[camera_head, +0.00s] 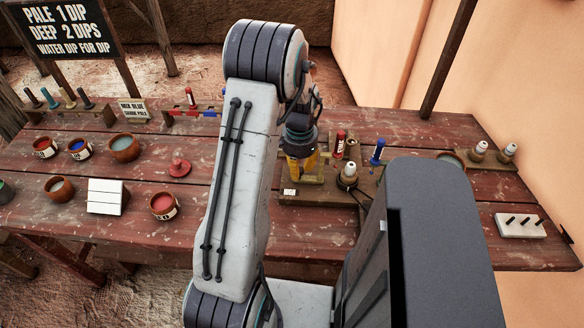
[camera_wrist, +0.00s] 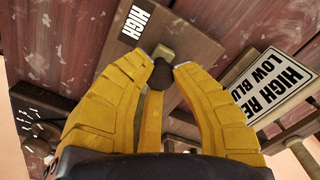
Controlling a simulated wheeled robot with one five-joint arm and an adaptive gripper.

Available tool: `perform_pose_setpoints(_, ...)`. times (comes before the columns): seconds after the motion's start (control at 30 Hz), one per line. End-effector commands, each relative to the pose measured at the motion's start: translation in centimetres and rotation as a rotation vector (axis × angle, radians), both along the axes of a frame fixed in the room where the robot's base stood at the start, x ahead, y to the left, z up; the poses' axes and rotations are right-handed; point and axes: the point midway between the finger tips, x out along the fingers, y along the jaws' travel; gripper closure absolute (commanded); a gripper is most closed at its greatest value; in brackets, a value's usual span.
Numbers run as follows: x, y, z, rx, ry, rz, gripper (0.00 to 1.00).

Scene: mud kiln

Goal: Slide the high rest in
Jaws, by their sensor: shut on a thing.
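In the head view my gripper (camera_head: 301,167) points down over a wooden stand (camera_head: 308,197) at the table's middle. A small white label shows at the stand's front left. My arm and fingers hide much of the rest there.
Beside my gripper stand a red marker-like piece (camera_head: 340,145), a white-topped bottle (camera_head: 348,174) and a blue piece (camera_head: 378,151). A sign (camera_wrist: 277,83) partly reading HIGH RE, LOW BLU lies right in the wrist view. Several dye bowls (camera_head: 124,148) fill the table's left.

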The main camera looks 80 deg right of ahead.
Motion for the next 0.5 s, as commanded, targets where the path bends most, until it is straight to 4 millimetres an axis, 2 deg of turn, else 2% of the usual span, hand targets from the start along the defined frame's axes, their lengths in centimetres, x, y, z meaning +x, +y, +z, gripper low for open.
perform_pose_setpoints(0.1,-1.5,0.0,-0.2,0.001,0.0,-0.004,1.0)
perform_pose_setpoints(0.2,-2.2,-0.1,-0.2,0.001,0.0,-0.003,1.0)
perform_pose_setpoints(0.5,-2.6,-0.1,-0.2,0.001,0.0,-0.003,1.0)
